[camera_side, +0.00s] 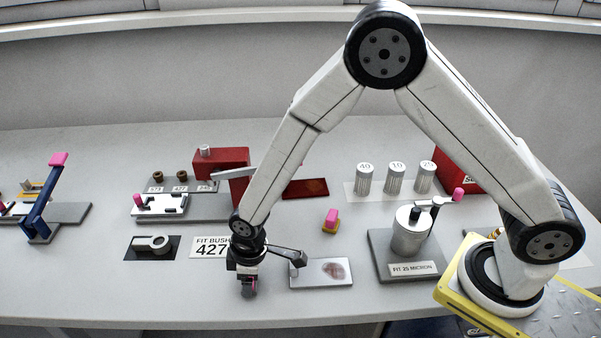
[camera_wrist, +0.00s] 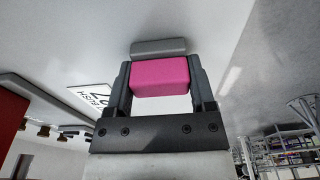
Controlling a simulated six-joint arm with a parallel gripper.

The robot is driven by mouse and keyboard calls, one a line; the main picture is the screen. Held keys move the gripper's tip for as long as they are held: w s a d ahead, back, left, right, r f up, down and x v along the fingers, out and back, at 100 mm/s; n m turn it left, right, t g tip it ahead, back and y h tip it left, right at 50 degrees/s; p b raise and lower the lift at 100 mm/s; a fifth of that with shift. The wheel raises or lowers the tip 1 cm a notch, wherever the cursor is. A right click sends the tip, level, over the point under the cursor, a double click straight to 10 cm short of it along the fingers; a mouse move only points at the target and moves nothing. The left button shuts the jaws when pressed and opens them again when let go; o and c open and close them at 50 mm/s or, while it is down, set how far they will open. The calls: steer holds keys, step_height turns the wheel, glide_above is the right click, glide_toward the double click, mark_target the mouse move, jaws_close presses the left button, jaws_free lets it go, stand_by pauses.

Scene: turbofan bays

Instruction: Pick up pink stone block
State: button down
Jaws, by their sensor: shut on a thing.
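The pink stone block (camera_wrist: 160,77) sits between my two fingers in the wrist view, with a grey slab (camera_wrist: 158,46) at its far end. My gripper (camera_wrist: 160,85) is shut on the pink block, one finger on each side. In the side view my gripper (camera_side: 249,286) points down near the front of the bench, left of a white plate with a reddish smudge (camera_side: 334,271). The block is mostly hidden by the fingers there. I cannot tell whether it touches the bench.
A pink-topped yellow piece (camera_side: 330,221) stands behind the smudged plate. The metal cylinder fixture (camera_side: 410,235) stands right. The front-left bench is clear.

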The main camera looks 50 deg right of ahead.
steer(key=shift+r, duration=1.15)
steer(key=s+d+r, duration=0.2)
steer(key=s+r, duration=0.3)
steer(key=s, duration=0.1)
steer(key=s+d+r, duration=0.3)
steer(key=s+r, duration=0.2)
steer(key=s, duration=0.2)
steer(key=shift+d+r, duration=0.3)
steer(key=shift+c, duration=2.2)
jaws_free()
steer(key=c, duration=0.6)
steer(key=shift+w, duration=0.1)
